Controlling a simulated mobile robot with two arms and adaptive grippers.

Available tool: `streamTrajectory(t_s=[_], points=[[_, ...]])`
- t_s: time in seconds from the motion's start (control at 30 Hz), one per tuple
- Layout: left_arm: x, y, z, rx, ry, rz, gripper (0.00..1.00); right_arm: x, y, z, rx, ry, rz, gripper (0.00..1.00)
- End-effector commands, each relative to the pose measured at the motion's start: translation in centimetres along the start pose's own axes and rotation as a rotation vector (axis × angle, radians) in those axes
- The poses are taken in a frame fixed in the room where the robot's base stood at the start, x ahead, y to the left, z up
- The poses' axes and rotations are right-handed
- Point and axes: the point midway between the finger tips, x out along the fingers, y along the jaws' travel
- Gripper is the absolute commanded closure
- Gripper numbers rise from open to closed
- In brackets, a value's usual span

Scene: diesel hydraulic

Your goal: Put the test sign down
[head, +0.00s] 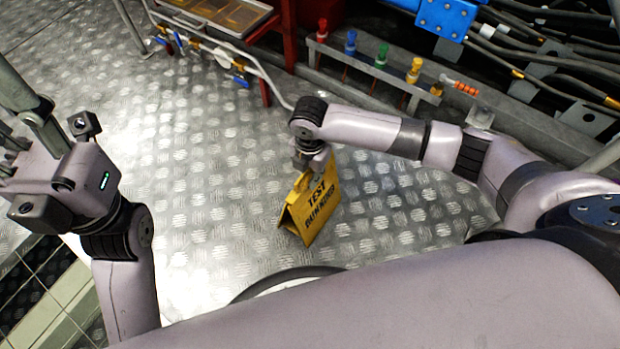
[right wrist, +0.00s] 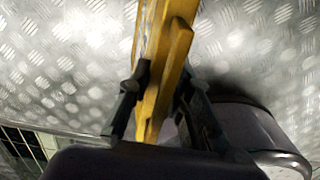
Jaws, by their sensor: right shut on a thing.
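The yellow test sign (head: 313,210) is a folding A-frame board with black lettering that reads "TEST RUNNING". It stands out below my right gripper (head: 313,160), over the metal tread-plate floor. My right gripper is shut on the sign's top edge. In the right wrist view the yellow sign (right wrist: 163,75) runs up between the two dark fingers of the right gripper (right wrist: 160,95). I cannot tell whether the sign's lower edge touches the floor. My left gripper is at the far left of the head view, its fingers mostly cut off by the picture's edge.
The tread-plate floor (head: 210,215) around the sign is clear. A red-legged bench with a tray (head: 222,15) stands at the top. A rack with coloured-handled tools (head: 380,60) and hoses (head: 540,60) line the upper right. A dark grating (head: 35,290) lies lower left.

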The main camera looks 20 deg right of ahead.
Motion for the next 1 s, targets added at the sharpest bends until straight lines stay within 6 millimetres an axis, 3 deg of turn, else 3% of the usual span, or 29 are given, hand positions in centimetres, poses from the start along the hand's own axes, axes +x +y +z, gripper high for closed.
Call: streamTrajectory(t_s=[0.1,0.5,0.53,0.8,1.0], points=[[0.11,0.06,-0.01,0.003,0.020,0.008,0.56,1.34,0.09,0.03,0.000,0.000,0.002,1.00],[0.34,0.06,0.00,0.003,0.020,0.008,0.56,1.56,0.09,0.02,0.000,0.000,0.002,1.00],[0.30,0.06,0.01,0.003,0.019,0.008,0.56,1.62,0.02,0.01,0.000,0.000,0.001,0.79],[0.28,0.07,0.02,0.002,0.019,0.008,0.56,1.62,0.01,0.03,0.000,0.000,0.000,0.61],[0.27,0.08,0.03,0.002,0.019,0.008,0.56,1.61,0.00,0.04,0.001,0.000,0.000,0.61]])
